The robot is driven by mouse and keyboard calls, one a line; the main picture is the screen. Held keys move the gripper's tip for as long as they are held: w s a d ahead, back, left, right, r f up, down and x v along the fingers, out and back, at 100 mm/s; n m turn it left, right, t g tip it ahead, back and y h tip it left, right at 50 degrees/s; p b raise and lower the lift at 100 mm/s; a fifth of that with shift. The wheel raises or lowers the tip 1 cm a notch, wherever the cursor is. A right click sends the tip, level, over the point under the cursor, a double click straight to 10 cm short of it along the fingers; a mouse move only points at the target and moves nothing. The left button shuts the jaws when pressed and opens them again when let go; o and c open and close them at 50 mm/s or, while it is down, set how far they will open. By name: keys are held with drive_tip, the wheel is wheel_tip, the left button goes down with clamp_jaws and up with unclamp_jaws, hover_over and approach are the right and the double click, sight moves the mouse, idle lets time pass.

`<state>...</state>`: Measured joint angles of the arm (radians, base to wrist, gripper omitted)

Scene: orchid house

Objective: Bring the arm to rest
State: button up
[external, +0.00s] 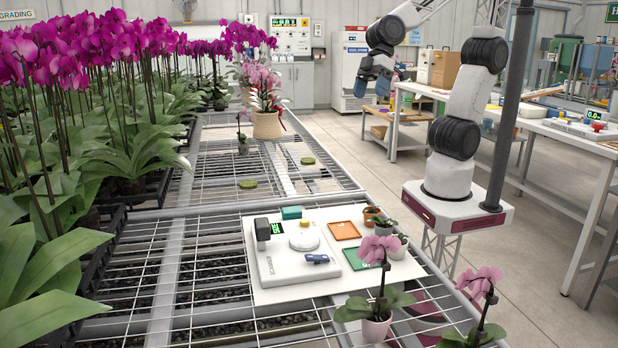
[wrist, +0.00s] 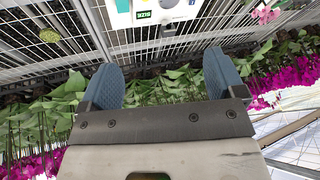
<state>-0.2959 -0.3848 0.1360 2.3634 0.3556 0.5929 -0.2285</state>
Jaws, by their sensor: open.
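My gripper (external: 376,84) is raised high above the right edge of the mesh bench, in front of the white cabinet in the external view. Its two blue fingers point down and are well apart. In the wrist view my gripper (wrist: 164,86) is open, with nothing between the fingers. Below it are mesh and green leaves, far from the fingertips.
A white board (external: 284,293) on the bench holds a scale (external: 290,262), an orange tray (external: 344,230), a green tray (external: 362,252) and small pots. Potted orchids (external: 376,290) stand at the near right. Dense magenta orchids (external: 90,50) fill the left. Air around my gripper is clear.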

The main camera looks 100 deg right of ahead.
drive_tip(key=s+d+m+g+h, duration=0.1)
drive_tip(key=s+d+m+h, duration=0.2)
drive_tip(key=s+d, duration=1.2)
drive_tip(key=shift+d+g+h, duration=0.4)
drive_tip(key=shift+d+h, duration=0.1)
drive_tip(key=shift+d, duration=0.75)
